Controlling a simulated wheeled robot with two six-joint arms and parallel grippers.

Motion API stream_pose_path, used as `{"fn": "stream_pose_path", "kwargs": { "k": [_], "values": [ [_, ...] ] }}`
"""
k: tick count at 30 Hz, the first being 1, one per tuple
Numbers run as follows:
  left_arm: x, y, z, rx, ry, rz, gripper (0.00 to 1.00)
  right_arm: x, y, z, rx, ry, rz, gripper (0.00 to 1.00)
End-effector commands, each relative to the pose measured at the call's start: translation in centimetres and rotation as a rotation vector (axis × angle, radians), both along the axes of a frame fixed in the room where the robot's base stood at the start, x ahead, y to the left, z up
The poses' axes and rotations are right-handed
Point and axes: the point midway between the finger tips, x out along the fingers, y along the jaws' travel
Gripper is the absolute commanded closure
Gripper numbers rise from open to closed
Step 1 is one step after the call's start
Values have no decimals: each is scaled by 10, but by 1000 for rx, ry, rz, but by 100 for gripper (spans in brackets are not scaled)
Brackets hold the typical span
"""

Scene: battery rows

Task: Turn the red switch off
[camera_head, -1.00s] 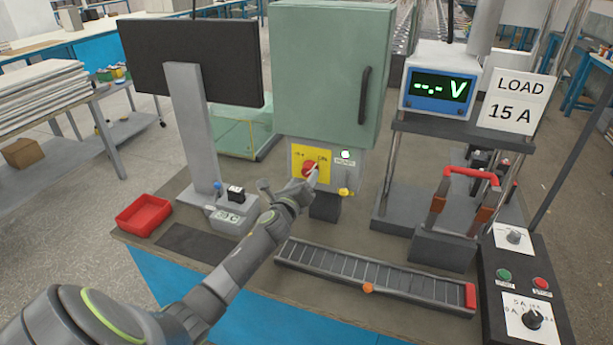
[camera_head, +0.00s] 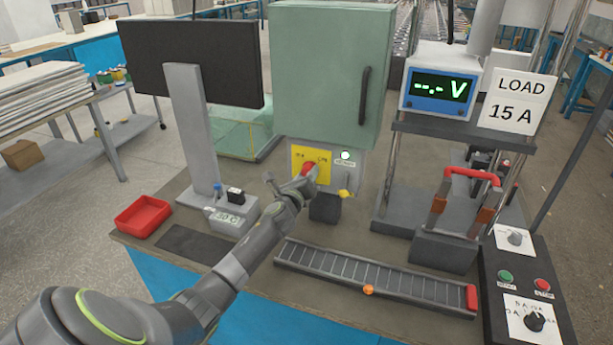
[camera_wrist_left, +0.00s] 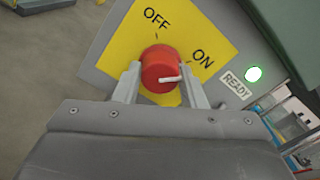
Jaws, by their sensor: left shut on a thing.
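The red switch (camera_head: 309,169) is a round knob on a yellow plate (camera_head: 326,158) below the green cabinet. In the left wrist view the red knob (camera_wrist_left: 160,66) sits between the OFF and ON labels, and its white pointer mark points right, toward the ON side. My left gripper (camera_head: 306,177) is at the knob, its two fingers (camera_wrist_left: 162,84) on either side of it, shut on it. In the head view the gripper hides part of the knob. My right gripper is not in view.
A black block (camera_head: 325,207) with a yellow part stands just below. The green cabinet (camera_head: 330,75) rises above. A monitor (camera_head: 190,62) stands left, and a slotted rack (camera_head: 375,277) lies in front.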

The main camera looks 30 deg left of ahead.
Motion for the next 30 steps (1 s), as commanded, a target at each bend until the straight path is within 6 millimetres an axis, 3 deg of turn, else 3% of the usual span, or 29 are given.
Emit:
{"fn": "stream_pose_path", "kwargs": {
  "k": [14, 30],
  "values": [
    [0, 0, -1, -104, -24, 1, 85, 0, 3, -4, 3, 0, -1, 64],
    [0, 0, -2, -568, -136, 1, 85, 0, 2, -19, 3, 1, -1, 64]
  ]
}}
